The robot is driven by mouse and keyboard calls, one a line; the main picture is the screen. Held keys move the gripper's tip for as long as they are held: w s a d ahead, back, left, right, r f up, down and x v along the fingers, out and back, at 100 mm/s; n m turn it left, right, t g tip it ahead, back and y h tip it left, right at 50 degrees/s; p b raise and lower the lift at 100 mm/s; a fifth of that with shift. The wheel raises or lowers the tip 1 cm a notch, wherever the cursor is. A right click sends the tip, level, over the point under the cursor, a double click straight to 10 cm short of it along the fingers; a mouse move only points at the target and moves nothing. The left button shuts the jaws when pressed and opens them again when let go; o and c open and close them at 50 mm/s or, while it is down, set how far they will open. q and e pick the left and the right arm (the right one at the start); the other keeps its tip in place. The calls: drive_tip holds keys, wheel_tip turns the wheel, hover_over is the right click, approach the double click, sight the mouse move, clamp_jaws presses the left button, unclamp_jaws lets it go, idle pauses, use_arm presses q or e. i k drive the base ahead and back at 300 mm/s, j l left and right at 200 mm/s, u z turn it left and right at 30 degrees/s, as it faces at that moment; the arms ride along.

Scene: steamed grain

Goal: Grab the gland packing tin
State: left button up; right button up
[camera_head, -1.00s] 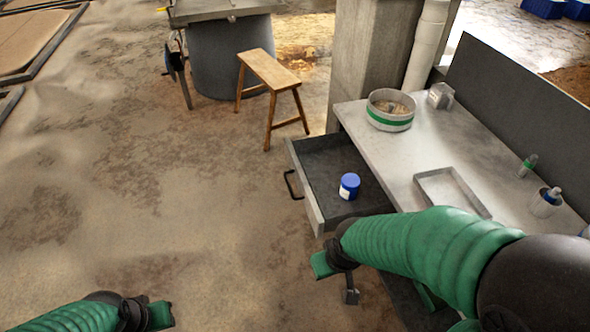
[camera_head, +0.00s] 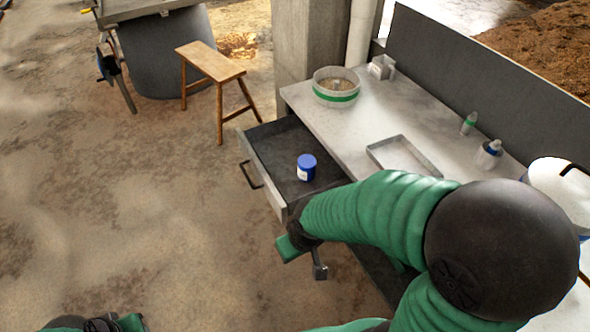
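A small tin with a blue lid and a white label (camera_head: 306,167), which looks like the gland packing tin, stands upright in the open drawer (camera_head: 262,190) under the workbench. My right gripper (camera_head: 303,258) is just outside the drawer's near end, below and left of the bench edge. Its fingers look spread apart with nothing between them, and it is clear of the tin. My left gripper (camera_head: 128,322) shows only in part at the bottom edge, over the floor, and its fingers cannot be made out.
A wooden stool (camera_head: 212,62) stands beyond the drawer. The floor at left is clear.

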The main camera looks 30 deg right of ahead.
sight(306, 163)
drive_tip(key=i+z, duration=0.25)
drive_tip(key=i, duration=0.2)
drive_tip(key=i+j+z, duration=0.25)
drive_tip(key=i, duration=0.25)
drive_tip(key=i+j+z, duration=0.25)
drive_tip(key=i, duration=0.2)
drive_tip(key=i+j+z, duration=0.25)
drive_tip(key=i, duration=0.15)
